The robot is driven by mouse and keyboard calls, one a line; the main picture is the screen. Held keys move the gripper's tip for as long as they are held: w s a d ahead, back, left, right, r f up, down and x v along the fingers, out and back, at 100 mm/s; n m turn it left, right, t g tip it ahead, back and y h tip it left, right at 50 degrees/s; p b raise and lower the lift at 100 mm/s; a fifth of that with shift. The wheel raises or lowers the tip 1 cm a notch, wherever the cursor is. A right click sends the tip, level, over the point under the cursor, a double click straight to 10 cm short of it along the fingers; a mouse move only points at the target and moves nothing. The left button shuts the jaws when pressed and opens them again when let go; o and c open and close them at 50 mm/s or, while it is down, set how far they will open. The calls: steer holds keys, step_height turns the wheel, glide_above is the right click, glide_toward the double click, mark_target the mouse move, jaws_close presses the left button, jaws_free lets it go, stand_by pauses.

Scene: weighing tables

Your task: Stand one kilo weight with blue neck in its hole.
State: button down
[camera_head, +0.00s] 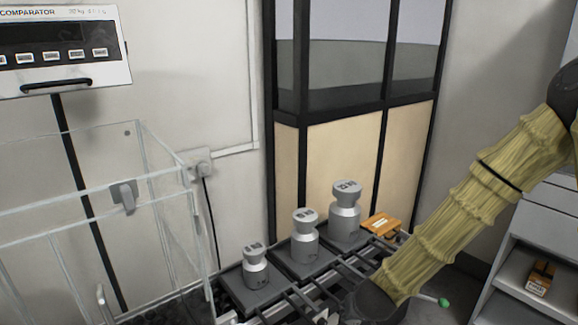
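Three grey knobbed weights stand upright in a row on dark square plates: a small one (256,267), a middle one (304,236) and a large one (345,212). I see no blue neck on any of them, and no hole can be made out. My yellow-sleeved arm comes down from the right to a dark wrist part at the bottom edge, right of the weights. My gripper's fingers are not in view, so what they hold cannot be seen.
The plates rest on a railed frame (347,270). A clear-walled enclosure (75,255) stands left, below a comparator display (62,55). A grey shelf unit (548,225) stands right, holding a small box (540,278).

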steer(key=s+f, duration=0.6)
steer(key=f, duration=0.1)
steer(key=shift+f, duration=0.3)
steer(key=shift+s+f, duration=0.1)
